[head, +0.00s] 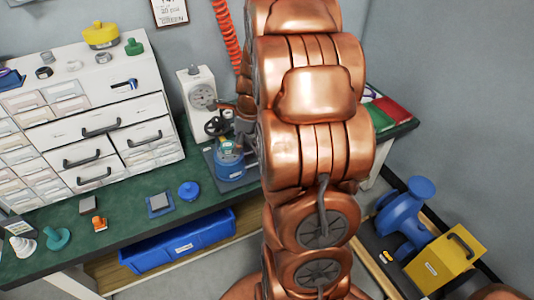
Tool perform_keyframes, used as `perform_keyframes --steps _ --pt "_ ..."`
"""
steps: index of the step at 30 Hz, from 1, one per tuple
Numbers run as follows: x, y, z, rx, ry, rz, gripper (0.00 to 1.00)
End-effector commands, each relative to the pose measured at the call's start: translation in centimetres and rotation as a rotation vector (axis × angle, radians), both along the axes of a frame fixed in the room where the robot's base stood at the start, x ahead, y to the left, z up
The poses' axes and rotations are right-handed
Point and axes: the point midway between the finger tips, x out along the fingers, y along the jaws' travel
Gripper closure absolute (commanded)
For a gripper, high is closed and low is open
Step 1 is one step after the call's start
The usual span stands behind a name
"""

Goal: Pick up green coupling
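A small green part (134,46) stands on top of the white drawer cabinet, near its right end. A teal-green flanged part (57,237) sits on the green bench top at the lower left. Both are small in the picture, and I cannot tell for certain which of them is the coupling. My copper arm fills the middle of the head view. My gripper cannot be made out; it is hidden behind the arm or out of frame. Neither green part has my arm touching it.
The white drawer cabinet (105,123) also bears a yellow part (101,35) and small rings. A blue-based test device (230,160) stands beside my arm. A blue bin (178,241) sits below the bench. A blue pump (404,215) and yellow box (445,259) are at right.

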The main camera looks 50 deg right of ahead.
Motion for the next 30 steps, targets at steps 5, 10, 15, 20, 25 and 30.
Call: perform_keyframes --steps 5,10,15,20,25,30 --pt "1.0 -8.1 -4.4 0.075 -0.025 -0.427 0.34" --pt "0.8 -13.0 -6.8 0.127 -0.046 -0.694 0.34" --pt "0.7 -15.1 -7.7 0.146 -0.06 -0.803 0.34" --pt "1.1 -15.3 -8.9 0.149 -0.06 -0.814 0.34" --pt "1.5 -15.2 -10.1 0.15 -0.059 -0.811 0.34" --pt "1.7 -15.2 -10.9 0.15 -0.06 -0.81 0.34"
